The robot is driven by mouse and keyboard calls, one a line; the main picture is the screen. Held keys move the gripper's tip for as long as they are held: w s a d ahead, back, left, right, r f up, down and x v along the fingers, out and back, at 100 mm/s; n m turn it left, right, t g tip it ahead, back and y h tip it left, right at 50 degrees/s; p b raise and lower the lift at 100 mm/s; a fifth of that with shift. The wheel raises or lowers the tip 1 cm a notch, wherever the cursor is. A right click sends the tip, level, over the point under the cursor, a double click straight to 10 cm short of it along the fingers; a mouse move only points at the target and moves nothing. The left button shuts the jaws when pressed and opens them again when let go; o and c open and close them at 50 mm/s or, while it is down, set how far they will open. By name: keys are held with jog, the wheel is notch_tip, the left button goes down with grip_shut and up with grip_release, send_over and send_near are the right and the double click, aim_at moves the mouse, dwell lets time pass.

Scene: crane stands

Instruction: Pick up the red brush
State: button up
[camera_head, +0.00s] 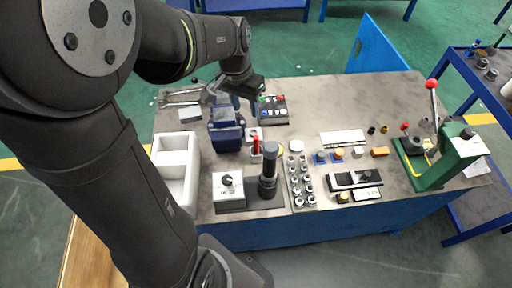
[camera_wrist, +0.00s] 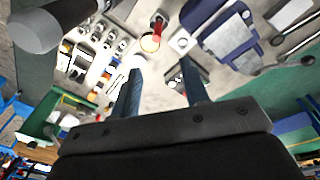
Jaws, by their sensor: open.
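A small red-handled thing, which looks like the red brush (camera_head: 256,148), stands on the grey workbench (camera_head: 310,115) between the blue vise (camera_head: 226,133) and a black cylinder (camera_head: 268,172). Its bristles cannot be made out. In the wrist view the red brush (camera_wrist: 151,42) shows just beyond the fingertips, nearly in line with the gap between them. My gripper (camera_wrist: 161,68) is open and empty. In the head view my gripper (camera_head: 240,102) is above the back of the bench, behind the vise, partly hidden by my own wrist.
A white tray (camera_head: 192,150) and a grey box with a knob (camera_head: 229,188) stand near the front left. A metal rack of several small parts (camera_head: 300,182) is right of the cylinder. A green press (camera_head: 440,160) stands far right. The bench's back middle is clear.

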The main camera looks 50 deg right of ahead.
jog(key=s+m, duration=0.2)
send_near(256, 137)
jog(key=shift+t, duration=0.4)
jog(key=f, duration=0.6)
jog(key=shift+s+f, duration=0.2)
jog(key=shift+s, duration=0.15)
jog(key=shift+d+f, duration=0.2)
jog(key=shift+f, duration=0.75)
jog(key=shift+d+f, duration=0.15)
jog(key=shift+f, duration=0.85)
jog(key=shift+d+f, duration=0.2)
jog(key=shift+f, duration=0.75)
grip_shut()
